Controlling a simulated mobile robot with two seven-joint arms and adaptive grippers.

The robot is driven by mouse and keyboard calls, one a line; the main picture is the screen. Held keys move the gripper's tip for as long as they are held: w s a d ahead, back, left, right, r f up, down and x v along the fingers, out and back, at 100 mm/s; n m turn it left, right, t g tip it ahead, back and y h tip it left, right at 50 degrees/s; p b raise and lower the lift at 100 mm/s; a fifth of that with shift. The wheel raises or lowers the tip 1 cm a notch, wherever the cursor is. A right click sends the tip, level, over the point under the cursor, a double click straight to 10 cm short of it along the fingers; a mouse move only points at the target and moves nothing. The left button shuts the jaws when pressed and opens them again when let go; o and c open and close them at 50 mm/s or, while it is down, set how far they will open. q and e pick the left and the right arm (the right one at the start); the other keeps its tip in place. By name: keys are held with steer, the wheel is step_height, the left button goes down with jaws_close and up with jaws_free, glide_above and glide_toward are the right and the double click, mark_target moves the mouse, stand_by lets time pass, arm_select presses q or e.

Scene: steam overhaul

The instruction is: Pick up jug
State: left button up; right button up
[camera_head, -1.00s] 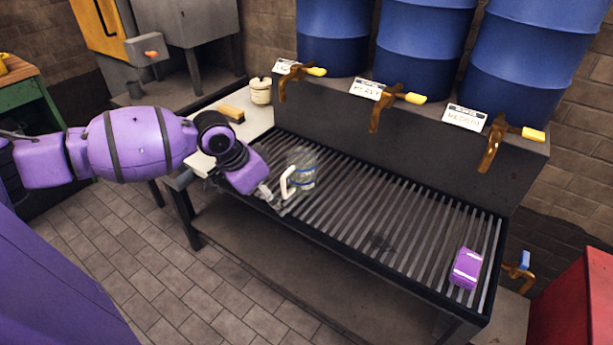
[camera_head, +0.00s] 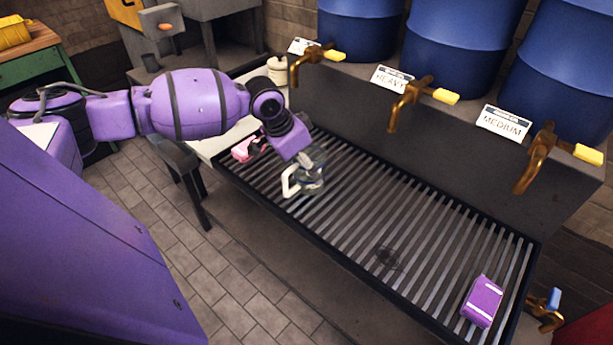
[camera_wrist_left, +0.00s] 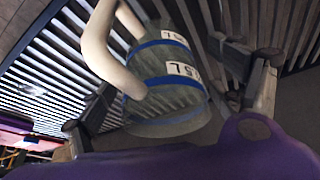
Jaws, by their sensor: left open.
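The jug (camera_head: 312,181) is clear, with a pale handle (camera_head: 288,182) on its left side in the head view. It stands on the slatted metal grate (camera_head: 400,225). My left gripper (camera_head: 307,166) is over the jug, covering its upper part. My right gripper is out of view.
A purple block (camera_head: 482,301) lies on the grate's right end. A pink object (camera_head: 245,149) is at its left end. Blue barrels (camera_head: 455,55) with brass taps (camera_head: 408,98) stand behind. A cream pot (camera_head: 278,70) sits behind my arm. The middle of the grate is clear.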

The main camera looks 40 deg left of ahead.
arm_select(q)
steer(key=shift+x, duration=1.05)
steer(key=shift+w, duration=0.1)
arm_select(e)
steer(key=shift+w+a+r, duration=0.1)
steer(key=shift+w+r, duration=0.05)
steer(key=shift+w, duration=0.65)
